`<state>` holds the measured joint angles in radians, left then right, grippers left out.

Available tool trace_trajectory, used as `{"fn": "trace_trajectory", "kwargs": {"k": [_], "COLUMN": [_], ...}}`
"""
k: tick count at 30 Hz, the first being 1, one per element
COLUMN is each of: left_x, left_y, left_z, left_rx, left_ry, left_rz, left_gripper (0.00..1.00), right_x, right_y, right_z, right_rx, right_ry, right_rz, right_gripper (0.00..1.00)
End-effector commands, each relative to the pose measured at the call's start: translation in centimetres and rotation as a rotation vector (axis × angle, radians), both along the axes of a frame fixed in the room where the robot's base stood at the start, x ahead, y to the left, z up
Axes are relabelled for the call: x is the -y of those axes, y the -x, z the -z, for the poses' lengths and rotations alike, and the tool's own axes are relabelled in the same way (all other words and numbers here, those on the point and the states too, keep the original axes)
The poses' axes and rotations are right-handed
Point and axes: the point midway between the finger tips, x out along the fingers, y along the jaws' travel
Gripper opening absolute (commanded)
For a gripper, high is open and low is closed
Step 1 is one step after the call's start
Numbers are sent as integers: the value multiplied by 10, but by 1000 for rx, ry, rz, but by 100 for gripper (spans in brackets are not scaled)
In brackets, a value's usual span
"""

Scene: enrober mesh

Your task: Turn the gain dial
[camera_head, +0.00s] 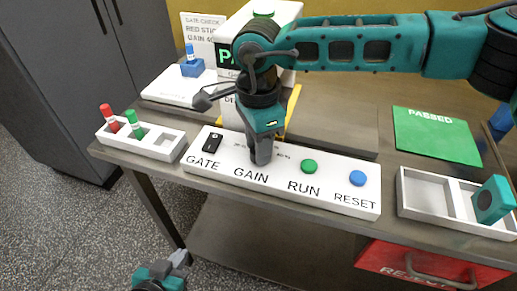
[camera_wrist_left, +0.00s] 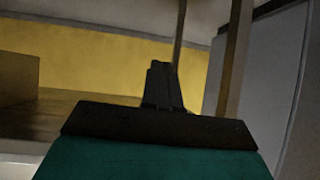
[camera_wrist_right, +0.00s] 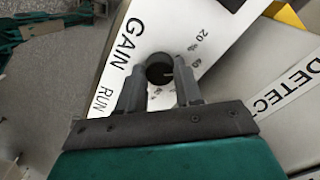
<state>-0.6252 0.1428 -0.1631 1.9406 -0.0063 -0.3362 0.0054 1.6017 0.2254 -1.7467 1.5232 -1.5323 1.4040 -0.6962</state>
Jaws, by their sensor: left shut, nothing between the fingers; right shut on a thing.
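The white control panel (camera_head: 330,199) lies along the front of the table, labelled GATE, GAIN, RUN and RESET. The gain dial is a dark round knob (camera_wrist_right: 159,70) above the GAIN label, seen in the right wrist view with scale numbers beside it. My right gripper (camera_head: 261,160) reaches down onto the panel at the GAIN position. Its fingers (camera_wrist_right: 160,80) are shut around the knob, one on each side. In the head view the gripper hides the dial. My left gripper (camera_head: 181,256) is shut and empty, low in front of the table; its fingers show in the left wrist view (camera_wrist_left: 162,85).
The panel also has a black gate switch (camera_head: 212,142), a green RUN button (camera_head: 309,166) and a blue RESET button (camera_head: 358,178). A white rack (camera_head: 165,147) with red and green sticks stands left, a white tray (camera_head: 425,206) right. A green PASSED mat (camera_head: 436,138) lies behind it.

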Motion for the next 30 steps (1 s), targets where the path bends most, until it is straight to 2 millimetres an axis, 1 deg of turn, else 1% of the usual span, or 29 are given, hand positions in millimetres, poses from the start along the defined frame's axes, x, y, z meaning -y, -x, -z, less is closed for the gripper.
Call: {"fn": "trace_trajectory", "kwargs": {"k": [1, 7, 15, 19, 29, 30], "left_x": [0, 2, 9, 9, 9, 8], "left_y": [0, 1, -3, -6, -6, -6], "left_z": [7, 15, 11, 8, 9, 9], "left_rx": [0, -12, 0, 6, 5, 5], "left_ry": [0, 3, 16, 17, 16, 15], "left_rz": [0, 2, 12, 12, 12, 11], "left_gripper": [0, 0, 0, 0, 0, 0], "right_x": [0, -1, 0, -1, -1, -1], "right_y": [0, 0, 0, 0, 0, 0], "right_z": [3, 2, 0, 0, -1, -1], "right_rx": [1, 1, 1, 0, 0, 0], "right_ry": [-2, -3, -1, -2, -2, -2], "right_rz": [32, 151, 237, 250, 252, 252], "right_gripper": [4, 4, 4, 4, 4, 36]}}
